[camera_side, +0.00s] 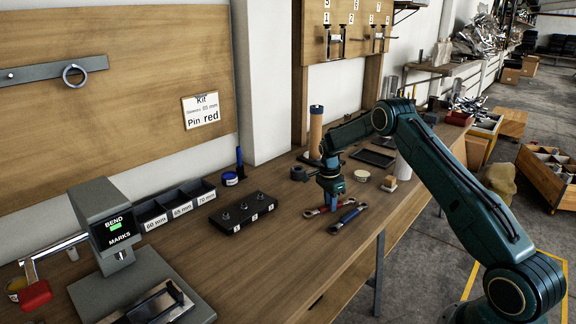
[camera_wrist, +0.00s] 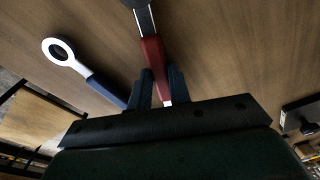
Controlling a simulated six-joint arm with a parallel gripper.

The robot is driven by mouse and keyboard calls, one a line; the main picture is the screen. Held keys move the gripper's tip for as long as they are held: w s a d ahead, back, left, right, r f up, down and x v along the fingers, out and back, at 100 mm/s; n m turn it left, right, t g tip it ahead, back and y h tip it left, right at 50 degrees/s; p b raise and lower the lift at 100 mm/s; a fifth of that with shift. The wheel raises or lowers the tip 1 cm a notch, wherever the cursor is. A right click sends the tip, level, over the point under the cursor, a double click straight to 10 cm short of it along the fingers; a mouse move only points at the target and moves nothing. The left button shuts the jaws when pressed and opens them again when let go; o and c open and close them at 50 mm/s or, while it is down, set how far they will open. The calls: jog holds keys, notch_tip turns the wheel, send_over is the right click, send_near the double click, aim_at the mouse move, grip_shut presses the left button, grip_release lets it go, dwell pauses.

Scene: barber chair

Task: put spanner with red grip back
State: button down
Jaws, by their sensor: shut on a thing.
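The spanner with red grip (camera_side: 315,211) is at the bench top, beside the spanner with blue grip (camera_side: 347,217). My gripper (camera_side: 332,203) points down over it and is shut on its red grip. In the wrist view the red grip (camera_wrist: 153,58) runs between my two dark fingers, and its metal end leaves the top edge of the picture. I cannot tell whether it is clear of the bench. The blue-grip spanner (camera_wrist: 104,89) lies apart to the left, its ring end showing.
A numbered wall board (camera_side: 346,48) with metal holders is at the back. A black block with knobs (camera_side: 242,212), labelled bins (camera_side: 177,205) and a bending device (camera_side: 108,230) stand to the left. A brown cylinder (camera_side: 316,130) stands behind my gripper. The bench front is mostly clear.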

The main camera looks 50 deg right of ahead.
aim_at(327, 206)
jog(key=c, duration=1.3)
grip_release()
notch_tip(327, 206, up, 12)
jog(key=a, duration=0.1)
jog(key=shift+w, duration=0.25)
jog(key=shift+r, duration=0.15)
